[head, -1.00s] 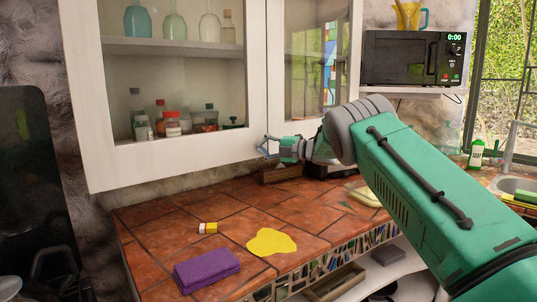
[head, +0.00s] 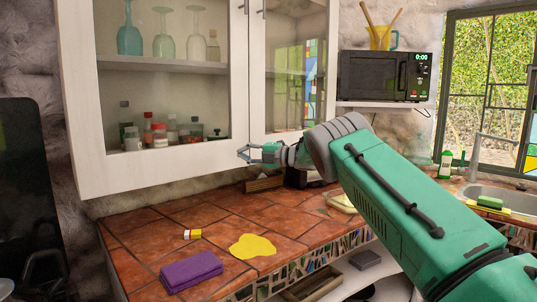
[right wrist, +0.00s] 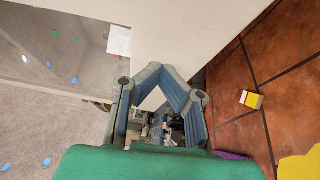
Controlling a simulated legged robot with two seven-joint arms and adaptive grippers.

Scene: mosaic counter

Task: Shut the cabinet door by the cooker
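A white wall cabinet with glazed doors hangs over the counter. Its left door (head: 83,150), nearer the cooker side, has its handle (head: 241,6) beside that of the right door (head: 257,70). The two doors look almost flush; I cannot tell whether a small gap is left. My right gripper (head: 241,152) is by the lower right corner of the left door. In the right wrist view the gripper (right wrist: 163,72) has its fingertips together, with nothing seen between them, close to a white cabinet panel (right wrist: 185,30). Contact is unclear. My left gripper is out of view.
A dark upright panel (head: 28,200) stands at the left. The tiled counter (head: 130,235) holds a purple cloth (head: 190,271), a yellow patch (head: 252,246) and a small yellow-white block (head: 192,234). A microwave (head: 380,76) sits on a shelf at the right.

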